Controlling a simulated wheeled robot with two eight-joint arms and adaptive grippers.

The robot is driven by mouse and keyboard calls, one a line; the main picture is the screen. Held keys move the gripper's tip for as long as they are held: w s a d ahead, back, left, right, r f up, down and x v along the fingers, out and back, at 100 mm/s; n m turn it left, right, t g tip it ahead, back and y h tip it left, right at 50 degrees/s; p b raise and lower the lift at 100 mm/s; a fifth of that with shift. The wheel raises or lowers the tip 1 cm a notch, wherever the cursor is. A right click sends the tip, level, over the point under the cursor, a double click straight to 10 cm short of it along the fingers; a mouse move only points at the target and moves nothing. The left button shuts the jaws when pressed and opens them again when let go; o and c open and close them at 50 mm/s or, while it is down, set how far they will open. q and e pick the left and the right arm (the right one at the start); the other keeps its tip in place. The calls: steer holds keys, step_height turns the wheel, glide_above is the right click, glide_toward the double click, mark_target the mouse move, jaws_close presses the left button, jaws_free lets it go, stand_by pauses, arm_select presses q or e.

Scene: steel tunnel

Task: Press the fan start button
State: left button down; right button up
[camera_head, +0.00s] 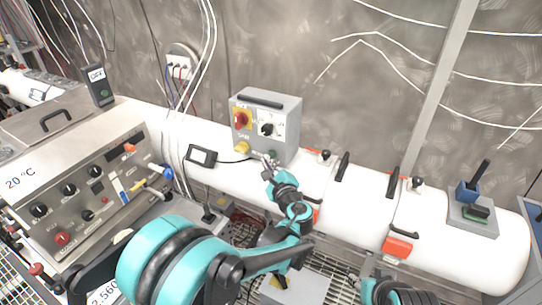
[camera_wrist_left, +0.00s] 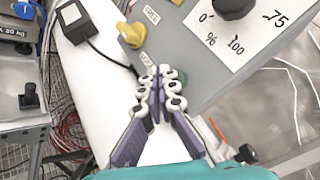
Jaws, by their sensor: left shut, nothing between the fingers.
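A grey control box (camera_head: 286,112) stands on the white pipe. Its front has a red knob on a yellow plate (camera_head: 241,118), a black dial (camera_head: 267,129) with a percent scale, a yellow knob (camera_head: 242,147) at lower left and a green button (camera_head: 273,153) at lower right. None of the buttons has a readable fan label. My left gripper (camera_head: 266,161) is shut and empty at the box's lower front. In the left wrist view, its fingertips (camera_wrist_left: 160,76) partly cover the green button (camera_wrist_left: 181,77); I cannot tell whether they touch it. My right gripper is not in view.
A black adapter (camera_head: 202,156) with a cable lies on the white pipe (camera_head: 455,240), left of the box. Orange-and-black clamps (camera_head: 398,246) cross the pipe to the right. A panel with knobs (camera_head: 75,190) stands at left. White cables hang along the wall.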

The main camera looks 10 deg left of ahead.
arm_select(q)
steer(key=shift+w+d, duration=0.15)
steer(key=shift+w, duration=0.45)
stand_by(0.4)
steer(key=shift+s, duration=0.6)
steer(key=s+a, duration=0.2)
steer(key=s, duration=0.3)
steer(key=shift+s+a+b, duration=0.2)
steer(key=shift+s+b, duration=0.15)
steer(key=shift+b, duration=0.05)
